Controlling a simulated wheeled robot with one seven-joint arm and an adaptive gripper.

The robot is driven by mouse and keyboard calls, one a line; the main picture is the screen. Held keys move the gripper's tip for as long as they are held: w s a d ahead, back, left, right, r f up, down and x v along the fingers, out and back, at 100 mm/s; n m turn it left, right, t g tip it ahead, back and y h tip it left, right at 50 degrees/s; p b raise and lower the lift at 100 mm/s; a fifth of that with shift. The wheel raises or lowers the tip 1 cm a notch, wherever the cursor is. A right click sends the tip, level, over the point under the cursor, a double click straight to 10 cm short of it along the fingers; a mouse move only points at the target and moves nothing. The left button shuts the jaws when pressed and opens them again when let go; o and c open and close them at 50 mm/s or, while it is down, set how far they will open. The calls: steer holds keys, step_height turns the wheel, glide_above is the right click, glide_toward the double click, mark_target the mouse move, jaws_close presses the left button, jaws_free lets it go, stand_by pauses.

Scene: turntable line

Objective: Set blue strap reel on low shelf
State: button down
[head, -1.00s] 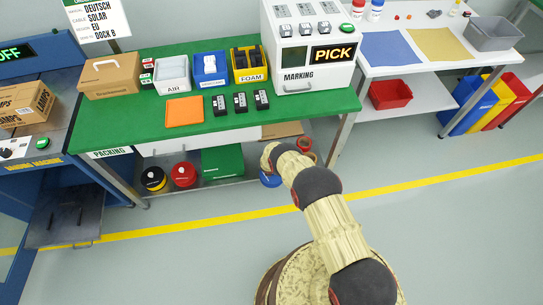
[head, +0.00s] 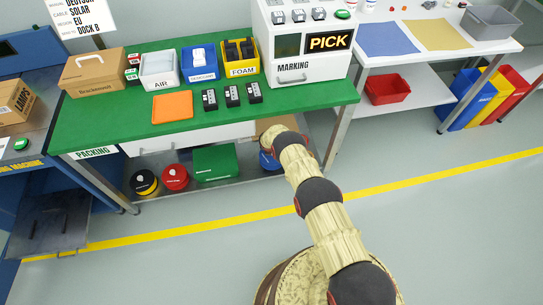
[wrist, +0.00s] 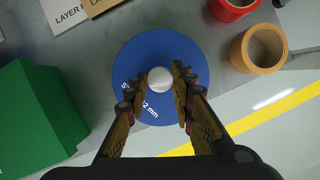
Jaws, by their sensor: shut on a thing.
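The blue strap reel (wrist: 160,112) is a blue disc with a white hub, seen from above in the wrist view. My gripper (wrist: 160,75) has a finger on each side of the hub and is shut on the reel. In the head view a blue part of the reel (head: 267,161) shows left of my arm's end; my arm hides the gripper. The low shelf (head: 183,197) is the grey board under the green packing table. The reel is at the shelf's front right part, in the wrist view overlapping its edge. I cannot tell whether it touches the shelf.
A green box (wrist: 35,110) is left of the reel. Orange (wrist: 262,48) and red (wrist: 232,8) rolls are at its right; cardboard pieces (wrist: 85,12) lie behind. Black-yellow (head: 144,183) and red (head: 175,177) reels stand farther left. A table leg (head: 338,135) is to the right.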

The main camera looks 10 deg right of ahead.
steer(key=shift+w+d, duration=0.1)
steer(key=shift+w, duration=0.35)
step_height(320, 180, down, 3)
steer(key=shift+s+r+b, duration=0.1)
steer(key=shift+s+b, duration=0.05)
steer(key=shift+b, duration=0.7)
steer(key=shift+f, duration=0.25)
steer(key=c, duration=2)
jaws_free()
steer(key=shift+s+f, duration=0.1)
steer(key=shift+f, duration=0.1)
steer(key=o, duration=0.5)
steer(key=shift+c, duration=0.2)
